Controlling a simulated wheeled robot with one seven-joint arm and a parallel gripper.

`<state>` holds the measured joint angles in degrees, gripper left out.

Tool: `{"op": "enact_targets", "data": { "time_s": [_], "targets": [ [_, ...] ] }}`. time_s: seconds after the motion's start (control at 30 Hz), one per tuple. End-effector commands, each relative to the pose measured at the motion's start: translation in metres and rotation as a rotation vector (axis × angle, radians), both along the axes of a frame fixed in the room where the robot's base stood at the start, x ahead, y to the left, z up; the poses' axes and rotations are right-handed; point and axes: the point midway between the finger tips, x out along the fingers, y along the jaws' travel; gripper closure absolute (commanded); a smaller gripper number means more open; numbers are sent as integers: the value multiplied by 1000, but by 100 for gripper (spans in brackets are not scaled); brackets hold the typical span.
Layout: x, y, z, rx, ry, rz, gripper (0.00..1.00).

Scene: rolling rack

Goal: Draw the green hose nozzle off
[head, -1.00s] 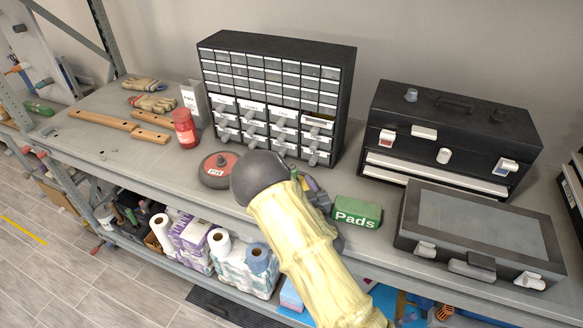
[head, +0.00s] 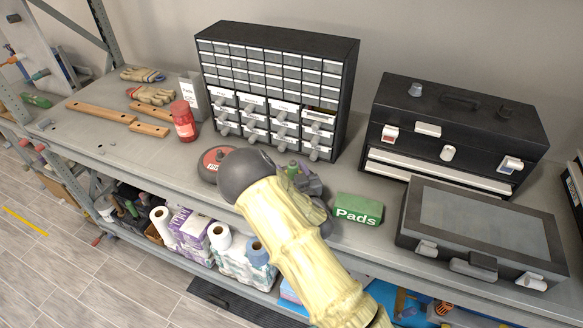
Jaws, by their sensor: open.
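A small green piece (head: 292,170) shows just beyond my dark rounded wrist, in front of the drawer cabinet. It may be the green hose nozzle, but most of it is hidden, so its shape and what it sits on cannot be told. My gripper (head: 314,184) is dark grey and open, close beside this green piece at the far side of my pale yellow sleeve. Its fingers are largely hidden by my own arm, and I cannot tell whether they touch the green piece.
A drawer cabinet (head: 270,85) stands behind. A red-topped disc (head: 209,166) lies left of my wrist, a green Pads box (head: 357,209) right. A black toolbox (head: 455,125) and grey case (head: 480,228) stand further right. Another green object (head: 37,100) lies far left.

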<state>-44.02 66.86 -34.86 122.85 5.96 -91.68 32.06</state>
Motion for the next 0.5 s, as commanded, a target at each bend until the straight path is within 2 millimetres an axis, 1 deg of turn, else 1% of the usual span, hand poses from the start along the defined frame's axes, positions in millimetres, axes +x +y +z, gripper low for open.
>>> {"op": "enact_targets", "data": {
  "time_s": [0.3, 0.33, 0.47, 0.5],
  "targets": [
    [0, -1, 0, 0, 1, -1, 47],
    [0, 0, 0, 0, 1, 0, 49],
    [0, 0, 0, 0, 1, 1, 75],
    [-1, 1, 0, 0, 1, 2, 83]
  ]
}}
